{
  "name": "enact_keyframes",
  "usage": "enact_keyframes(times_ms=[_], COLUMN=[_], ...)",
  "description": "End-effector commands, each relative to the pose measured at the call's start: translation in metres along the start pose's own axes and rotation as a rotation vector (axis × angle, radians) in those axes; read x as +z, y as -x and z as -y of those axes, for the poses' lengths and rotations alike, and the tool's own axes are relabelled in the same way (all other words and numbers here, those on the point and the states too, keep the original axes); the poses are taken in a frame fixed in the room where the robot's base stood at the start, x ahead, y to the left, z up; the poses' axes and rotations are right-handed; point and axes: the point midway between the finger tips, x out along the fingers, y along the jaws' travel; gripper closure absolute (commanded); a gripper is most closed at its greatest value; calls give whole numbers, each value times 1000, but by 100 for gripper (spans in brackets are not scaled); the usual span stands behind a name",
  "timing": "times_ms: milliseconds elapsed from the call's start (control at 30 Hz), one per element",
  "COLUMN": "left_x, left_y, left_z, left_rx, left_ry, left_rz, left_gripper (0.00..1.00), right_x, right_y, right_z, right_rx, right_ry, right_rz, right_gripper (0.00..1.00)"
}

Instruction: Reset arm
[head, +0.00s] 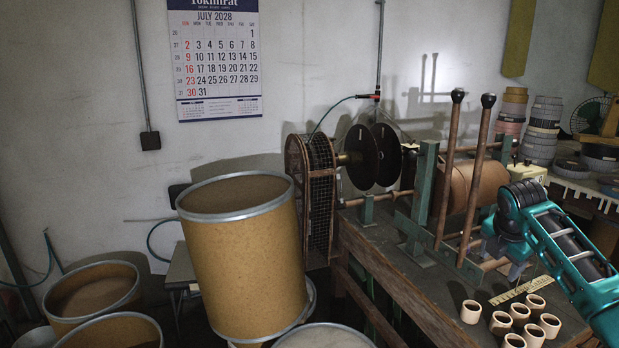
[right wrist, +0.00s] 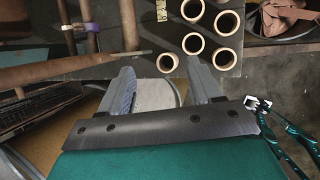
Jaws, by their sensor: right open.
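My right arm comes in from the right in the head view. Its gripper (head: 507,268) hangs over the bench near the machine's front, partly hidden by the wrist. In the right wrist view the two grey fingers (right wrist: 162,72) stand well apart with nothing held between them. Several short tan tubes (head: 520,312) stand on the bench just in front of the gripper; they also show beyond the fingertips in the right wrist view (right wrist: 194,44). A second teal arm with a pale-tipped gripper (right wrist: 257,103), apparently my left, shows at the right of that view; its jaw state is unclear.
The winding machine (head: 420,214) with two upright wooden-handled levers stands behind the gripper. A ruler-like strip (head: 520,293) lies by the tubes. A large tan drum (head: 245,260) stands left of the bench, with open drums (head: 95,290) farther left. Tape rolls (head: 541,132) are stacked at back right.

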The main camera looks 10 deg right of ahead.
Motion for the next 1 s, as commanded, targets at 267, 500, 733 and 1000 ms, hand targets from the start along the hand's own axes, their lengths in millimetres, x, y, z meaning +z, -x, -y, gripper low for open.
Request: enact_keyframes(times_ms=[267, 500, 733, 1000], left_x=[-5, -4, -1, 0], left_y=[-2, -2, 0, 1], left_z=[-1, -1, -2, -2], left_rx=[1, 1, 2, 2], left_ry=[1, 2, 3, 3], left_rz=[-10, -9, -2, 1], left_gripper=[54, 54, 54, 54], right_x=[-114, -237, -334, -396], right_y=[-75, -112, -105, -62], right_z=[14, 59, 120, 189], right_rx=[139, 274, 339, 343], right_ry=[-245, -607, -1030, -1528], right_rz=[-47, -214, -437, -683], right_gripper=[36, 36, 36, 36])
